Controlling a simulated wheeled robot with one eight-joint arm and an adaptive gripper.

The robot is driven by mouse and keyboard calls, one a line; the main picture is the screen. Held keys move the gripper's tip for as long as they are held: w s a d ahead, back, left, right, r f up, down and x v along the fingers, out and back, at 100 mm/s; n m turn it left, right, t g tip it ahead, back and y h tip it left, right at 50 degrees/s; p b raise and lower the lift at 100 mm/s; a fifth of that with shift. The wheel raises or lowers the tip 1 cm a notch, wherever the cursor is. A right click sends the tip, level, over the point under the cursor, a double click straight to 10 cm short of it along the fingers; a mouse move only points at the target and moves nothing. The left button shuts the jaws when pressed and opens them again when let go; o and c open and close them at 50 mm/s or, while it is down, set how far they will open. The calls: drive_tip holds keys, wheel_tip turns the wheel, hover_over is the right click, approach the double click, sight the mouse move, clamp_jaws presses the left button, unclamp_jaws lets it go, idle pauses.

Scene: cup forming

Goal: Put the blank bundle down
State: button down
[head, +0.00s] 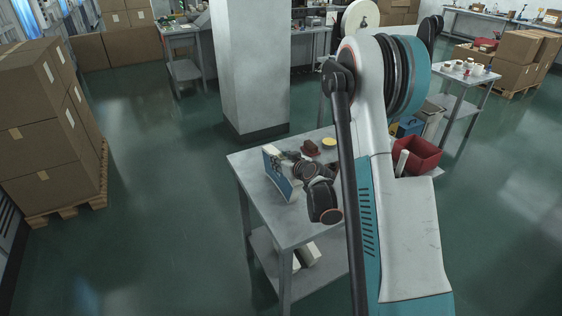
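What looks like the blank bundle (279,176), a thin blue-and-white stack, stands upright and slightly tilted over the left part of the grey metal table (297,224). My gripper (288,157) is at the bundle's upper right side, with its dark wrist running down to the right. The fingers are small and partly hidden, so I cannot tell whether they are closed on the bundle. I also cannot tell whether the bundle's lower edge touches the table top.
A yellow round item (329,142) and a small reddish-brown item (311,149) are at the table's back. A red bin (421,156) is at right, partly behind my arm. A white pillar (253,65) stands behind. The table's front left is bare.

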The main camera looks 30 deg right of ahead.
drive_tip(key=shift+f, duration=0.15)
drive_tip(key=c, duration=1.1)
unclamp_jaws()
drive_tip(key=shift+r, duration=0.2)
